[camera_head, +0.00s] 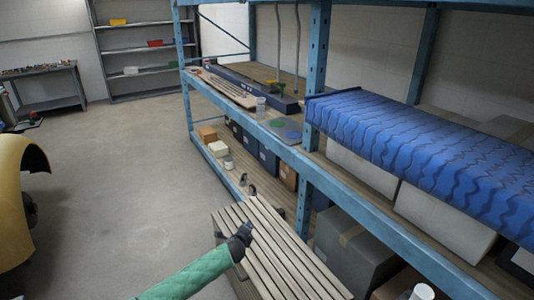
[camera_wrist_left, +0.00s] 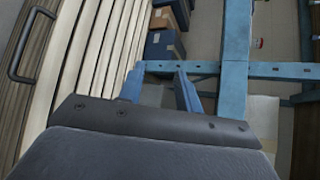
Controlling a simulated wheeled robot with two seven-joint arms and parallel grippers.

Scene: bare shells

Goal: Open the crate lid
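A crate of pale wooden slats (camera_head: 285,245) stands at the bottom middle of the head view, beside the blue rack. Its slatted top also shows at the upper left in the left wrist view (camera_wrist_left: 96,50). A dark bar handle (camera_wrist_left: 28,48) sits on darker slats there. I cannot tell how far the lid is raised. My left gripper (camera_head: 245,236), on a green arm, is over or against the slats; I cannot tell whether it touches. In the left wrist view its fingers (camera_wrist_left: 160,92) stand apart with nothing seen between them. My right gripper is out of view.
A blue rack (camera_head: 318,50) rises close to the crate's right, with boxes (camera_head: 362,245) on its lower shelf and a blue patterned roll (camera_head: 420,135) above. A yellow curved object (camera_head: 20,205) stands at the left. The floor (camera_head: 115,170) between is clear.

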